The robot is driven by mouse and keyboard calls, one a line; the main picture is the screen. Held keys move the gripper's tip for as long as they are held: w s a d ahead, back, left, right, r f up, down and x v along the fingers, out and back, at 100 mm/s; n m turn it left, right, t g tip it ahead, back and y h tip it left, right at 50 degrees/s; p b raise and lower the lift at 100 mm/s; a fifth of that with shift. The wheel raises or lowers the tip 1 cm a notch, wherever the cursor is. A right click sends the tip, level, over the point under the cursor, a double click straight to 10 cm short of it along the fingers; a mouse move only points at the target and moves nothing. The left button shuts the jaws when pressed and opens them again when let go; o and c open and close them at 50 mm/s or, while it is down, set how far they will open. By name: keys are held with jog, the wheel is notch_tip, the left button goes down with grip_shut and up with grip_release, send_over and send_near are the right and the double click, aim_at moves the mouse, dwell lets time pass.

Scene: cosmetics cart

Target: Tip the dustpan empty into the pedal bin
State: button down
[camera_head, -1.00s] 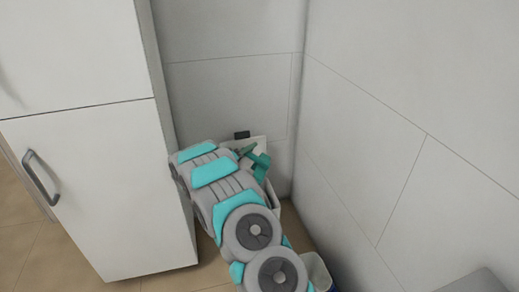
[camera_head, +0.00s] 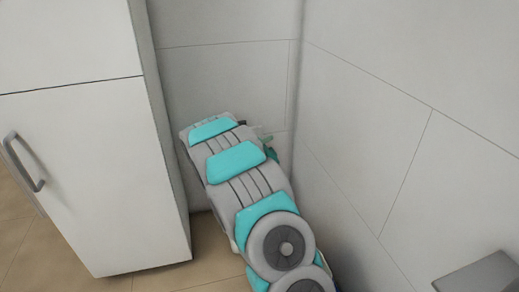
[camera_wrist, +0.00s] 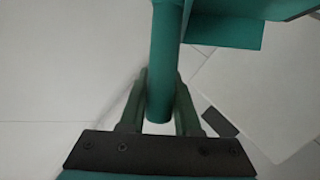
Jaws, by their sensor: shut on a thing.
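In the wrist view my gripper (camera_wrist: 160,82) is shut on the round green handle of the dustpan (camera_wrist: 224,32). The dustpan's body extends past the fingertips to the upper right, and its contents cannot be seen. A white panel (camera_wrist: 268,92) with a dark piece on its edge lies beyond the dustpan at the right. It looks like part of the pedal bin, but I cannot tell whether it is the lid. In the head view my arm covers the gripper and most of the bin. Only a small green bit (camera_head: 271,153) shows beside the arm.
A tall white cabinet (camera_head: 90,150) with a grey handle stands close on the left of my arm. Tiled walls (camera_head: 380,130) form a corner behind and to the right. A grey object (camera_head: 478,272) sits at the lower right. Tan floor (camera_head: 160,284) shows at the lower left.

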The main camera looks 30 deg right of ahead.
jog(key=shift+s+d+f+m+y+b, duration=0.15)
jog(key=shift+s+d+m+b, duration=0.25)
jog(key=shift+b, duration=1)
jog(key=shift+s+d+f+m+y+b, duration=0.2)
jog(key=shift+s+d+b, duration=0.3)
jog(key=shift+b, duration=0.9)
jog(key=s+d+f+m+t+y+b, duration=0.1)
jog(key=s+d+m+y+b, duration=0.1)
jog(key=s+d+m+b, duration=0.2)
jog(key=b, duration=0.3)
jog(key=shift+s+d+f, duration=0.2)
jog(key=shift+s+d, duration=0.15)
jog(key=shift+y, duration=0.25)
